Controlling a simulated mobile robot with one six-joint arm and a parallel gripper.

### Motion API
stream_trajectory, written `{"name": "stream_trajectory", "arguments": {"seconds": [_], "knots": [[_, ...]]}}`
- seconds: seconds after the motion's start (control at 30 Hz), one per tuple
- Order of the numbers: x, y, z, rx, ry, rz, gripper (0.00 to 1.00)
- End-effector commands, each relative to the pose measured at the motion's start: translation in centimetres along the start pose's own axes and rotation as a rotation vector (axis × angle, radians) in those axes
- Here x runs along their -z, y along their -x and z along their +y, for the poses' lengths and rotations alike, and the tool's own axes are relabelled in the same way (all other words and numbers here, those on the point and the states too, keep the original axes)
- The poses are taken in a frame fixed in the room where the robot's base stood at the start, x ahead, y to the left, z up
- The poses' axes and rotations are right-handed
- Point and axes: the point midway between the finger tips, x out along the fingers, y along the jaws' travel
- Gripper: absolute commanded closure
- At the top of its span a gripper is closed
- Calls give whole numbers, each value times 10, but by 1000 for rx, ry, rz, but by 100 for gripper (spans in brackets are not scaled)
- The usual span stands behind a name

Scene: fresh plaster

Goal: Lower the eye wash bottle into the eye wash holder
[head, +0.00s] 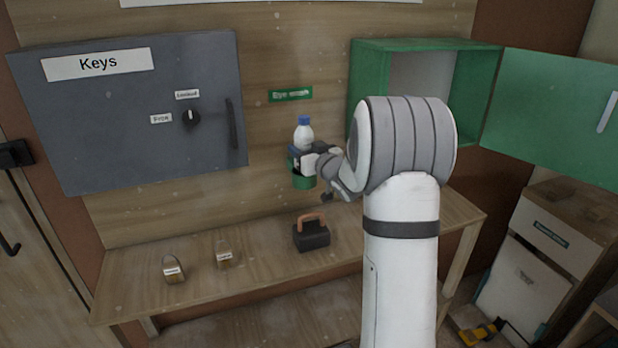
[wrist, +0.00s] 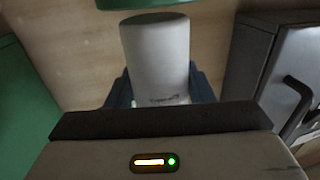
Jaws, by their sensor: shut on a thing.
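The eye wash bottle (head: 304,134), white with a blue cap, is upright below the green eye wash sign in the head view. My gripper (head: 304,157) is shut on its body. The green eye wash holder (head: 304,183) is on the wall panel just below my gripper, which hides part of it. In the wrist view, which looks upside down, the white bottle (wrist: 155,55) stands between the dark jaws (wrist: 160,92). Its whole base end shows, apart from the green holder rim (wrist: 150,3) at the top edge. I cannot judge the exact gap or alignment.
A grey key cabinet (head: 140,120) is left of the bottle. An open green cabinet (head: 425,50) is on the right, its door (head: 550,115) swung out. Two padlocks (head: 173,270) (head: 223,255) and a dark block with an orange handle (head: 311,235) are on the bench (head: 270,275) below.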

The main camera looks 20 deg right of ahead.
Motion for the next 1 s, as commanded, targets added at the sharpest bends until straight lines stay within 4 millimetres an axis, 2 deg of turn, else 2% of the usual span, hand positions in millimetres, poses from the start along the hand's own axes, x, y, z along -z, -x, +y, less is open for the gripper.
{"name": "stream_trajectory", "arguments": {"seconds": [1.0], "knots": [[-15, 0, -1, 2, 0, 2, 83]]}}
